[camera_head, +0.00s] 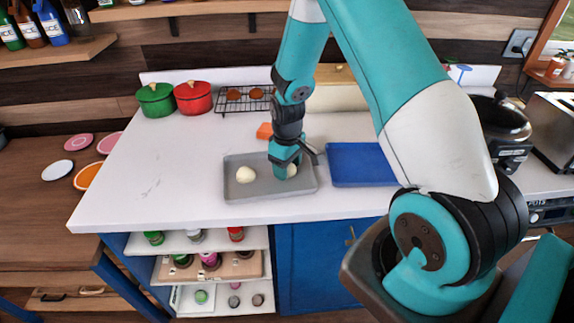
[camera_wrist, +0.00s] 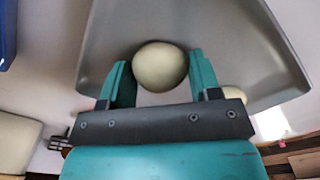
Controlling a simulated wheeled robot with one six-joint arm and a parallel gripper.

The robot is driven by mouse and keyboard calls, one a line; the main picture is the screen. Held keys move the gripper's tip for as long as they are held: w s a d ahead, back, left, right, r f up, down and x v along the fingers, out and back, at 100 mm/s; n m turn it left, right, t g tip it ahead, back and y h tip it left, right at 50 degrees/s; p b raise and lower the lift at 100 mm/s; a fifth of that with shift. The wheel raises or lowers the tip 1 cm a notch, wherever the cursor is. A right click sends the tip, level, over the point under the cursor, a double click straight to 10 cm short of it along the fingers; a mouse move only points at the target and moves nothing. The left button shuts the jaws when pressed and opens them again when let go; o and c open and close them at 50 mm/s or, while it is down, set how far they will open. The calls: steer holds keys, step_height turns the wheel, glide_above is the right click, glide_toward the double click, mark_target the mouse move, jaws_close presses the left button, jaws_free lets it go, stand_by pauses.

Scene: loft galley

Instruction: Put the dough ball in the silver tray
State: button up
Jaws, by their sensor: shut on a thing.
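A pale dough ball (camera_wrist: 160,66) is between the two fingers of my gripper (camera_wrist: 160,80) in the wrist view. In the head view my gripper (camera_head: 286,172) is low over the right part of the silver tray (camera_head: 240,193), and the held dough ball (camera_head: 292,171) is partly hidden behind a finger. The gripper is shut on this ball. I cannot tell whether the ball touches the tray floor. A second dough ball (camera_head: 245,175) lies in the left part of the tray. It also shows partly behind my gripper in the wrist view (camera_wrist: 234,93).
A blue tray (camera_head: 358,166) lies to the right of the silver tray. Green (camera_head: 155,100) and red (camera_head: 193,97) pots and a wire rack (camera_head: 245,106) stand at the back. The counter's left part (camera_head: 150,165) is clear.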

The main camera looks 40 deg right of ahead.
steer(key=shift+f, duration=0.25)
steer(key=o, duration=0.9)
steer(key=shift+r, duration=0.5)
step_height(320, 180, up, 11)
steer(key=b, duration=0.2)
steer(key=s+a+r+n+y, duration=0.1)
steer(key=s+a+r, duration=0.25)
steer(key=a, duration=0.25)
steer(key=s+a+r, duration=0.2)
steer(key=a+r, duration=0.2)
steer(key=a, duration=0.1)
steer(key=s+a+r+n+y, duration=0.1)
steer(key=s+a, duration=0.3)
steer(key=s, duration=0.1)
steer(key=s+a+r+y, duration=0.1)
steer(key=s+a+r, duration=0.1)
steer(key=s+a, duration=0.2)
steer(key=s+a+r+n+y, duration=0.1)
steer(key=s+a+r, duration=0.1)
steer(key=s+a, duration=0.2)
steer(key=shift+s+n, duration=0.3)
steer(key=shift+s, duration=1.55)
